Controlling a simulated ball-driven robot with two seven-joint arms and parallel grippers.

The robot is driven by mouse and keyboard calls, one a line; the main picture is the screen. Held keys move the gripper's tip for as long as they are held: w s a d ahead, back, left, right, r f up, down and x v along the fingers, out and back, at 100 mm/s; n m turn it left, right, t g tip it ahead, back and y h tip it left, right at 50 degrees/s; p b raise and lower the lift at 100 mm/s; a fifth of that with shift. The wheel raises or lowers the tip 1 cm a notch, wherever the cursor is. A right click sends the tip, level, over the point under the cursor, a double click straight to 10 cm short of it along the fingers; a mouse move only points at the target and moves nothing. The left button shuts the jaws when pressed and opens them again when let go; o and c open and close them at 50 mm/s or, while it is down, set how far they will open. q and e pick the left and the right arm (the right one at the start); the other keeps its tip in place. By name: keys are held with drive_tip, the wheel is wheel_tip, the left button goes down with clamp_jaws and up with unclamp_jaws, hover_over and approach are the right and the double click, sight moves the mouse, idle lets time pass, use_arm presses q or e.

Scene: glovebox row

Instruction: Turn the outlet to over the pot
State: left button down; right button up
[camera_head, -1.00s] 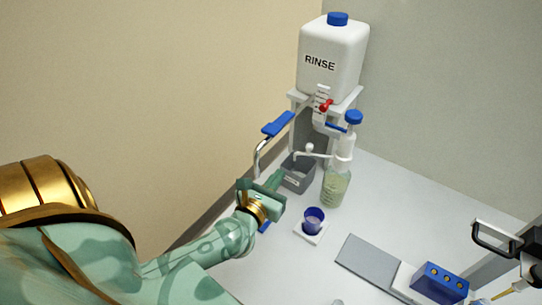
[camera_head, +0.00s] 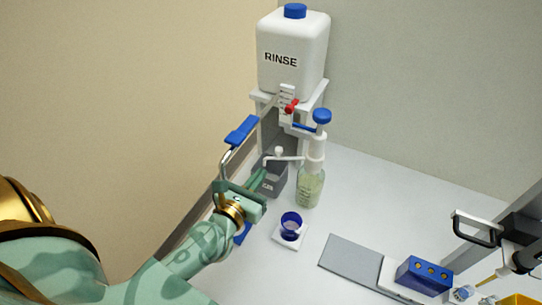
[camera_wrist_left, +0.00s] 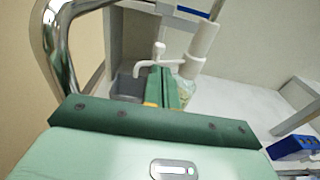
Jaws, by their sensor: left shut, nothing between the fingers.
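The outlet (camera_head: 287,158) is a thin white spout reaching left from the dispenser head on a glass bottle (camera_head: 311,188) with pale green liquid and a blue top knob. Its tip lies over the grey bin (camera_head: 272,185), not over the pot. The pot (camera_head: 291,225) is a small dark blue cup on a white square, in front of the bottle. My left gripper (camera_head: 257,179) is shut and empty, just below and left of the outlet tip. In the left wrist view, the fingers (camera_wrist_left: 163,84) overlap the outlet (camera_wrist_left: 165,66); contact is unclear. My right gripper is not in view.
A white RINSE tank (camera_head: 292,60) with a red tap stands behind. A grey plate (camera_head: 359,264) and blue block (camera_head: 424,275) lie right.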

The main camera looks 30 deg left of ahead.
sight(278, 153)
use_arm(q)
drive_tip(key=w, duration=0.6)
drive_tip(key=shift+a+f, duration=0.1)
drive_tip(key=shift+f, duration=0.1)
drive_tip(key=shift+w+f, duration=0.1)
drive_tip(key=shift+w, duration=0.6)
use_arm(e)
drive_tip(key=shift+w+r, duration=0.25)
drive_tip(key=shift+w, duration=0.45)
use_arm(q)
drive_tip(key=shift+w+a, duration=0.55)
